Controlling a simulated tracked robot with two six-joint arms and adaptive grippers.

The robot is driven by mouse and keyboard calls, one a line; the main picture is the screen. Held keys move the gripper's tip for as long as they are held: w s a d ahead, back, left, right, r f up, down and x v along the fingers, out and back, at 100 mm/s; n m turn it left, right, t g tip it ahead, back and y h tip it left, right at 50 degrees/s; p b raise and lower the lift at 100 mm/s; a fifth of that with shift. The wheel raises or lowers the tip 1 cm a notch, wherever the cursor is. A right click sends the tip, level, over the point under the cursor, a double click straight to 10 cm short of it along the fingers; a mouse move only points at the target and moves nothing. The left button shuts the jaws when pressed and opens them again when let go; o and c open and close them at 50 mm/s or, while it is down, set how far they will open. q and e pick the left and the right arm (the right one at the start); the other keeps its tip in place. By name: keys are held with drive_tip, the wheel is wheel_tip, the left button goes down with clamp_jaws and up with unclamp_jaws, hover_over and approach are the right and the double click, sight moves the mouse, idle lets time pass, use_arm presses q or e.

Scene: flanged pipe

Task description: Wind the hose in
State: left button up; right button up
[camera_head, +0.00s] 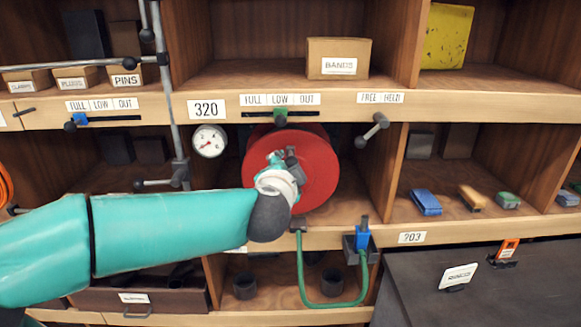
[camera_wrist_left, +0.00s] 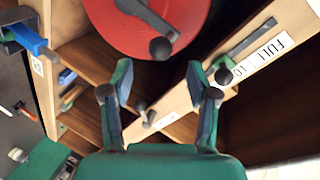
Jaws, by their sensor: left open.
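The red hose reel (camera_head: 322,165) stands in the middle cubby. In the left wrist view the reel (camera_wrist_left: 125,40) shows a grey crank arm with a dark knob (camera_wrist_left: 160,48). The green hose (camera_head: 333,305) hangs in a loop below the reel, one end rising to a blue nozzle (camera_head: 362,238) in a grey holder. My left gripper (camera_head: 284,160) is in front of the reel and covers part of it. In the wrist view my left gripper (camera_wrist_left: 159,78) has its fingers apart with nothing between them, and the crank knob lies just beyond the fingertips. My right gripper is out of view.
A lever (camera_head: 373,130) sits below the FREE/HELD label, right of the reel. A green slider (camera_head: 280,113) is above the reel and a gauge (camera_head: 209,141) to its left. Wooden dividers flank the cubby. Several small blocks lie in the right cubby.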

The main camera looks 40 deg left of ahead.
use_arm(q)
drive_tip(key=v, duration=0.4)
drive_tip(key=shift+s+d, duration=0.15)
drive_tip(key=shift+s, duration=0.05)
